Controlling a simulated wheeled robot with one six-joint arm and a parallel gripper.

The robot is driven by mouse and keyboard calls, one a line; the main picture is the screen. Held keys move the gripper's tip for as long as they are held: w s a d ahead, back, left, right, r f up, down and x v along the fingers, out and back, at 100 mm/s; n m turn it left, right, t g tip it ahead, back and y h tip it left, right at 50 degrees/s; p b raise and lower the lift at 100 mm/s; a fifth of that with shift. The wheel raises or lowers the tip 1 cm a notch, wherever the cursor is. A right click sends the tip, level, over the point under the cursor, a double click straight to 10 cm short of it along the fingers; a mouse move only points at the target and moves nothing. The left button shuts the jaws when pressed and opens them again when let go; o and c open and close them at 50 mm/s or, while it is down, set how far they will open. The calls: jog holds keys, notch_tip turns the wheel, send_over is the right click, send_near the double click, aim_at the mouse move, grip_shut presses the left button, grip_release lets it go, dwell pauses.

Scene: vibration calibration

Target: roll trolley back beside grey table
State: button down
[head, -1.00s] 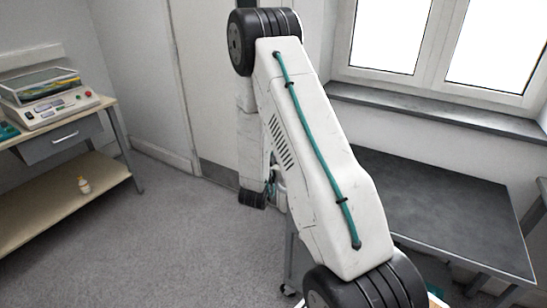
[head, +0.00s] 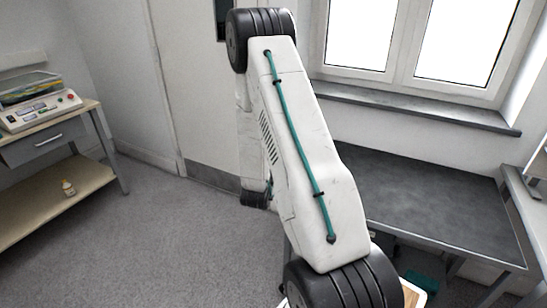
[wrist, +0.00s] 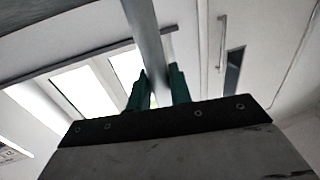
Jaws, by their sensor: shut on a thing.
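The grey table (head: 430,195) has a dark, bare top and stands under the window at the right. My gripper (wrist: 155,88) shows in the wrist view with its green fingers closed around a grey metal bar (wrist: 147,40), which looks like the trolley's handle. In the head view my arm hides the gripper and most of the trolley. How close the trolley is to the table cannot be told.
A teal object (head: 422,282) lies below the grey table. The floor (head: 170,240) between bench and arm is clear.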

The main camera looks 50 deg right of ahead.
jog(key=c, duration=1.3)
grip_release()
jog(key=shift+s+f, duration=0.1)
jog(key=shift+d, duration=0.15)
jog(key=v, duration=0.7)
jog(key=shift+s+a, duration=0.2)
jog(key=shift+a, duration=0.15)
